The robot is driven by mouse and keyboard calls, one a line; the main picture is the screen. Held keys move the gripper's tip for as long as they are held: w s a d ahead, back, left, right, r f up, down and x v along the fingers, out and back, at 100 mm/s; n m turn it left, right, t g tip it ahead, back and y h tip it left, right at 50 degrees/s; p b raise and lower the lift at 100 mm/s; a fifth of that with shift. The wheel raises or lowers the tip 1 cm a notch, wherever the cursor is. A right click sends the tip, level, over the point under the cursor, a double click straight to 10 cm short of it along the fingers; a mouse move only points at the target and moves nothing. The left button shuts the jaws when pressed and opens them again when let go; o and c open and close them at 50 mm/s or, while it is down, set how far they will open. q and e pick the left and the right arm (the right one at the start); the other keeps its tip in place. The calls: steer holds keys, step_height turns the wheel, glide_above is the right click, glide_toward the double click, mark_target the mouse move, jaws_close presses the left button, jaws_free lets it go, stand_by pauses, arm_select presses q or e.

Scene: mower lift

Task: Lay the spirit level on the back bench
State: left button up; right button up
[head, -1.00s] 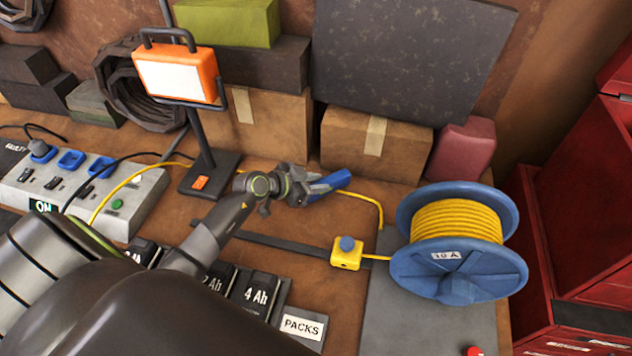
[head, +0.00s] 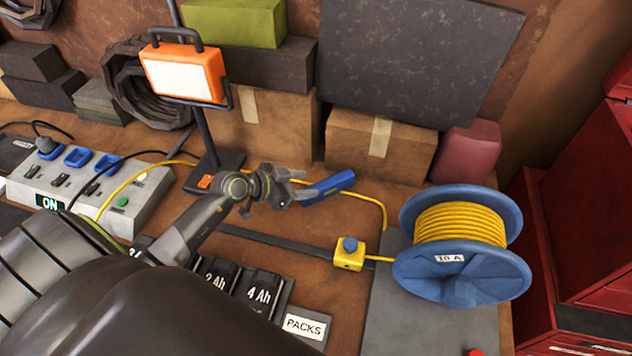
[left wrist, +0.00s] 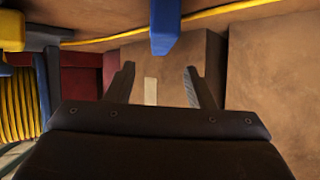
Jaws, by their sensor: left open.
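The spirit level (head: 330,187) is a blue bar lying on the brown back bench (head: 310,225), in front of the cardboard boxes. Its near left end is close to my left gripper (head: 303,187). The gripper is open, and its fingertips look just clear of the level. In the left wrist view the level (left wrist: 164,25) shows at the top centre, beyond the two spread fingers (left wrist: 160,85), with nothing between them. My right gripper is not in view.
A yellow cord with a yellow switch box (head: 348,255) runs to a blue cable reel (head: 460,245) at right. An orange work lamp (head: 183,73) and a power strip (head: 90,180) stand at left. Cardboard boxes (head: 375,145) line the back. Battery packs (head: 258,292) sit in front.

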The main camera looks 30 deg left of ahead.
arm_select(q)
steer(key=v, duration=0.5)
steer(key=shift+s+a+r, duration=0.15)
steer(key=shift+s+r, duration=0.05)
steer(key=shift+s, duration=0.1)
